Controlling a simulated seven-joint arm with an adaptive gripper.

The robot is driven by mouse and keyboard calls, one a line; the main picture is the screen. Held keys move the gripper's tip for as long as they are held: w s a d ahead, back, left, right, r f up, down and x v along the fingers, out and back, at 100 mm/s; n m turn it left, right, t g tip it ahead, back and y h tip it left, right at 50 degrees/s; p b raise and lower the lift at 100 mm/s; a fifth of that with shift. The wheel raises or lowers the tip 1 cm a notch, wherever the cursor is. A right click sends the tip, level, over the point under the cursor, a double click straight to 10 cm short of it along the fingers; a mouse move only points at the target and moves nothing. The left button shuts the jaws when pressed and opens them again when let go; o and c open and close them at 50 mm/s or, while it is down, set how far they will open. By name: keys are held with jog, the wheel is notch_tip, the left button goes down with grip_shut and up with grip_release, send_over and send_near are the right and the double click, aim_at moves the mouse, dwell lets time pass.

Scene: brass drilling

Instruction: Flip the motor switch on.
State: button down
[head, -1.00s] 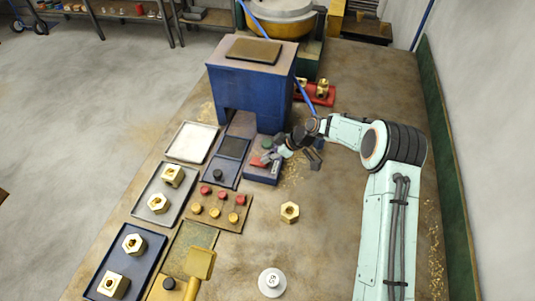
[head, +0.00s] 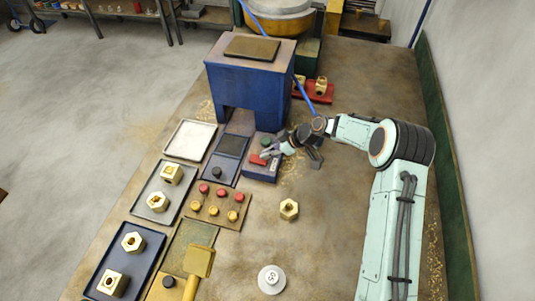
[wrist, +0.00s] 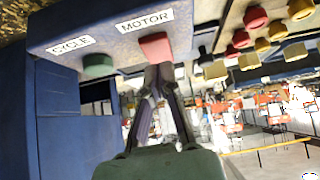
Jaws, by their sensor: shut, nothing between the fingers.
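The blue control box (head: 259,172) stands on the bench in front of the large blue machine. In the wrist view the box (wrist: 115,45) carries the labels CYCLE and MOTOR. The red motor switch (wrist: 155,46) is at the MOTOR label, and a green button (wrist: 98,66) is at the CYCLE label. The red switch (head: 257,160) also shows in the head view. My gripper (wrist: 158,72) is shut and empty, its fingertips right by the red switch; I cannot tell whether they touch it.
The blue machine (head: 250,85) rises just behind the box. A board with red and brass knobs (head: 218,209), trays with brass parts (head: 158,193), a loose brass nut (head: 289,209) and a white weight (head: 271,280) lie nearer.

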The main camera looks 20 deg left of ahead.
jog(key=r, duration=0.1)
jog(key=d+r, duration=0.1)
jog(key=r, duration=0.2)
jog(key=shift+d+r, duration=0.3)
jog(key=shift+r, duration=0.1)
jog(key=d+f+v, duration=0.1)
jog(key=v, duration=0.7)
jog(key=shift+d, duration=0.3)
jog(key=shift+r, duration=0.1)
